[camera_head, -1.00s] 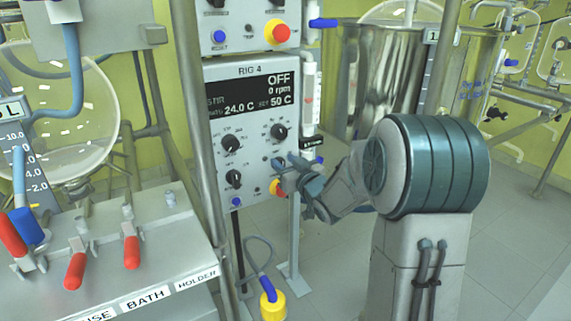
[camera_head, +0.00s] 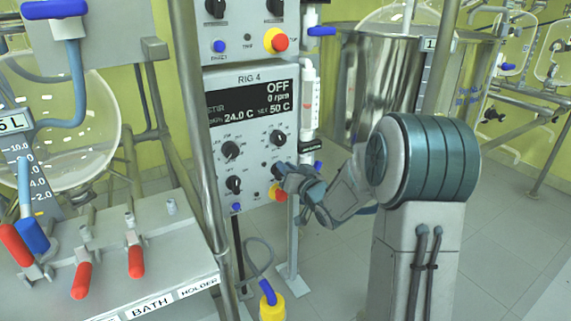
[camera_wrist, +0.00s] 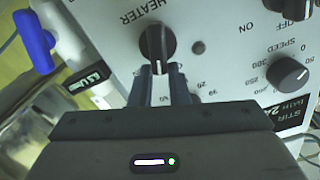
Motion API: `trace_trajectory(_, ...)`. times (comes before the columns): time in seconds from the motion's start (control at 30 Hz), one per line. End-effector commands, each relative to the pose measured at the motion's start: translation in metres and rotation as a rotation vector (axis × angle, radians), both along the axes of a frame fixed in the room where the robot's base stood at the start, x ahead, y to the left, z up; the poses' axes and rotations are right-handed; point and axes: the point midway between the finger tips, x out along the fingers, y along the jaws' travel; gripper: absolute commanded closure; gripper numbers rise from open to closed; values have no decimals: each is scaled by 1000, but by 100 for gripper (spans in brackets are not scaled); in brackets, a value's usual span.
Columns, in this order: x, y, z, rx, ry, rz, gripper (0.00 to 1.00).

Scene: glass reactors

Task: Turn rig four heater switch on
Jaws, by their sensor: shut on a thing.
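The rig four control box (camera_head: 262,85) stands left of centre in the head view, and its display reads OFF, 0 rpm, 24.0 C and 50 C. The black heater switch (camera_wrist: 155,42) shows in the wrist view beside its HEATER label, its white mark pointing toward my fingers. My gripper (camera_wrist: 163,80) is shut on this switch, and the fingers cover part of it. In the head view my gripper (camera_head: 281,172) is at the lower right of the panel and hides the switch.
The speed knob (camera_wrist: 288,76) is beside the gripper in the wrist view. A red and yellow button (camera_head: 276,192) is just below the gripper. A blue-handled valve (camera_wrist: 35,42) is at the panel's side. A steel vessel (camera_head: 350,75) stands behind.

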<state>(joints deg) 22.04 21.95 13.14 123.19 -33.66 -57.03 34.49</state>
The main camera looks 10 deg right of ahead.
Motion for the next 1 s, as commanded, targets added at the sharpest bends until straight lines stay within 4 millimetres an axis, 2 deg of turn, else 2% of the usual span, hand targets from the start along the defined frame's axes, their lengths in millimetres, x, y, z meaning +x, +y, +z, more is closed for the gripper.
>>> trace_trajectory(0.5,3,-10,-5,444,148,-2,100)
trace_trajectory(1.0,4,-12,-11,660,217,0,100)
